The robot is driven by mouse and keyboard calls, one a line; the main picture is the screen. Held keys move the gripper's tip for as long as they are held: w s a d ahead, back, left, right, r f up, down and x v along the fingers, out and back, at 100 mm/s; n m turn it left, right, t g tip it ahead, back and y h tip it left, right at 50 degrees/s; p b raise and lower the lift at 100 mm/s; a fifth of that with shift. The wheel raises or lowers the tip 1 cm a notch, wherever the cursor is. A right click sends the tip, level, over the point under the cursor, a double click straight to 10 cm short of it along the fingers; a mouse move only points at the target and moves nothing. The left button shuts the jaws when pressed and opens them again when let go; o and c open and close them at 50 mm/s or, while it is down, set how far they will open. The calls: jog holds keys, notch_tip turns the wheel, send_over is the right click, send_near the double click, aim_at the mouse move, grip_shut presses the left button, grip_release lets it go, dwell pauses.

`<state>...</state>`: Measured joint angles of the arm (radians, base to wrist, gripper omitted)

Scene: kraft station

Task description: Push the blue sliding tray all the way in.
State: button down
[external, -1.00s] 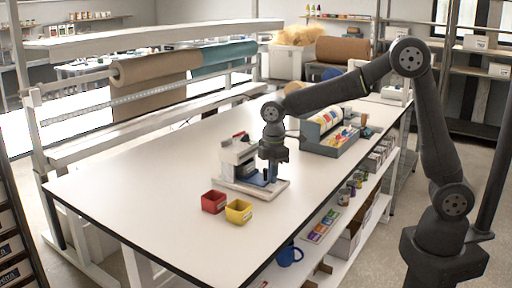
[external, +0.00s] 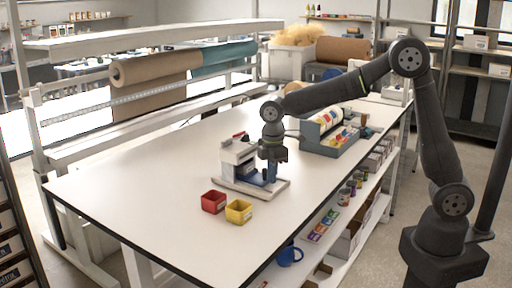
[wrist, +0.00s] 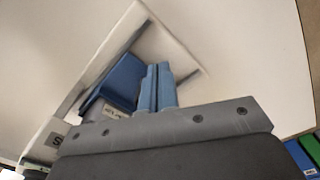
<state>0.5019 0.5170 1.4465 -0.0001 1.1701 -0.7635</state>
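A white press-like device (external: 238,158) stands on a pale base plate (external: 275,190) on the worktable. Its blue sliding tray (external: 254,180) shows low at its front, partly hidden by my gripper. In the wrist view the blue tray (wrist: 123,80) lies just left of my fingers, beside a pale labelled part. My gripper (external: 270,178) points down at the device's front, low over the base plate. In the wrist view its two blue-grey fingers (wrist: 157,75) are together with nothing between them. They are close to the tray; I cannot tell whether they touch it.
A red bin (external: 213,202) and a yellow bin (external: 238,212) stand in front of the device. A grey rack (external: 328,143) with colourful items stands farther back to the right. The table's left part is clear. A shelf below the right edge holds a blue mug (external: 289,256).

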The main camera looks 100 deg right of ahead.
jog(key=shift+s+a+f, duration=0.2)
jog(key=shift+s+f, duration=0.1)
jog(key=shift+f, duration=0.1)
notch_tip(320, 180, up, 7)
jog(key=shift+w+r, duration=0.15)
jog(key=shift+r, duration=0.05)
dwell(0.3)
jog(key=shift+d, duration=0.1)
